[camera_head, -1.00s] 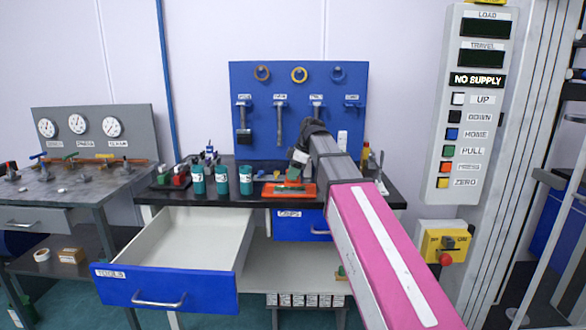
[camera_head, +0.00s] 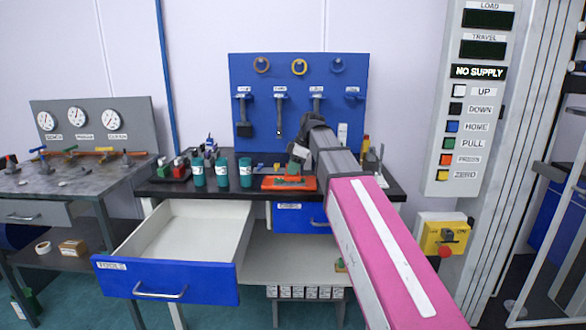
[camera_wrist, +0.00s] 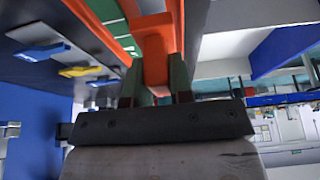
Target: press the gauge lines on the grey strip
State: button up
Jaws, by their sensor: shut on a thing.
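My gripper (camera_wrist: 155,88) is shut on an orange piece (camera_wrist: 154,55), which rises between its two fingers in the wrist view. This piece appears to belong to the orange device (camera_head: 289,184) on the black bench, which has a green part (camera_head: 292,170) on top. A green bar (camera_wrist: 97,28) runs between orange edges beside the held piece.
Blue (camera_wrist: 40,52) and yellow (camera_wrist: 80,71) pieces lie on the bench close by. Several teal cups (camera_head: 222,173) stand left of the device. An open drawer (camera_head: 165,281) juts out at front left. A blue tool board (camera_head: 298,75) stands behind.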

jog(key=shift+f, duration=0.5)
dwell(0.8)
jog(key=shift+r, duration=3.55)
jog(key=shift+d, duration=0.1)
